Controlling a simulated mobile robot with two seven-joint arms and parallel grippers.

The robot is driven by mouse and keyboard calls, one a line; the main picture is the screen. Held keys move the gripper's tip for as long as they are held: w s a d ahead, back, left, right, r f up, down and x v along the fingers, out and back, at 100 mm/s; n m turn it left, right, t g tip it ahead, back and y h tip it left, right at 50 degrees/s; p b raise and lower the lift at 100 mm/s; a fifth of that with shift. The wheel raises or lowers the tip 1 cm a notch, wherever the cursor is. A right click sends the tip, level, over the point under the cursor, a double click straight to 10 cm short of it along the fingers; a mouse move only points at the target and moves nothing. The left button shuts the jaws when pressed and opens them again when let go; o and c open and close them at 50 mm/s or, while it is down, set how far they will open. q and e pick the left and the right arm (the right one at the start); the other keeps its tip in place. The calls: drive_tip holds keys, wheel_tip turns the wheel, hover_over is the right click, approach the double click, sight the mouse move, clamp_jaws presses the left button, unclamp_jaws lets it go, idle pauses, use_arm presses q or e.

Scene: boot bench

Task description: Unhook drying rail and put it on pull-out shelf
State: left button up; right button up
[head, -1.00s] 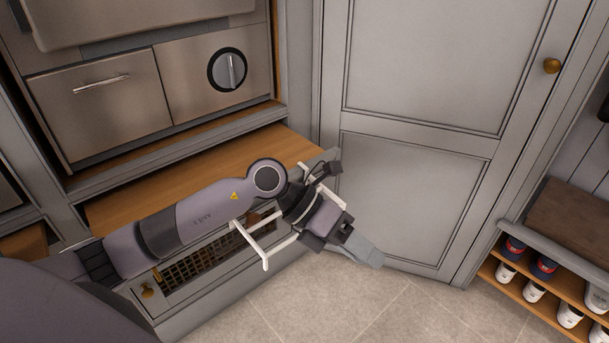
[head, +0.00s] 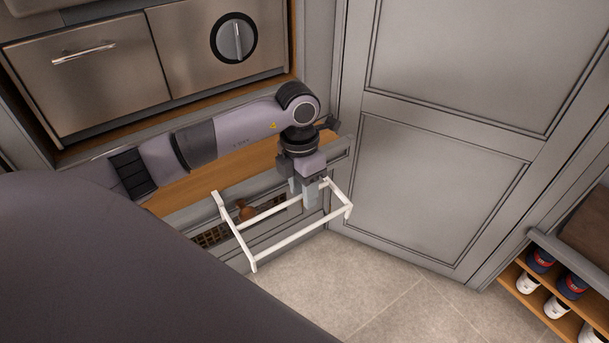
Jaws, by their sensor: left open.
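The drying rail (head: 300,235) is a white frame of thin bars, standing out from the front of the grey drawer unit below the oven-like steel panels. My left gripper (head: 303,194) points down with its fingers apart at the rail's rear bar, near the right end. I cannot tell whether the fingers touch the bar. The wooden pull-out shelf (head: 240,167) lies just behind and above the rail. My left arm covers part of it. My right gripper is not in view.
A steel panel with a round dial (head: 234,39) is above the shelf. A tall grey door (head: 440,190) stands close on the right. A shoe rack (head: 545,290) is at the lower right. A brown rounded object (head: 246,211) shows behind the rail. The tiled floor is clear.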

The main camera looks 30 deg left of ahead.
use_arm(q)
drive_tip(key=f, duration=0.3)
drive_tip(key=shift+d+f, duration=0.2)
clamp_jaws()
drive_tip(key=c, duration=0.5)
unclamp_jaws()
drive_tip(key=shift+c, duration=0.2)
clamp_jaws()
drive_tip(key=shift+r, duration=0.1)
drive_tip(key=shift+r, duration=0.1)
drive_tip(key=shift+r+p, duration=2.6)
drive_tip(key=shift+r, duration=0.8)
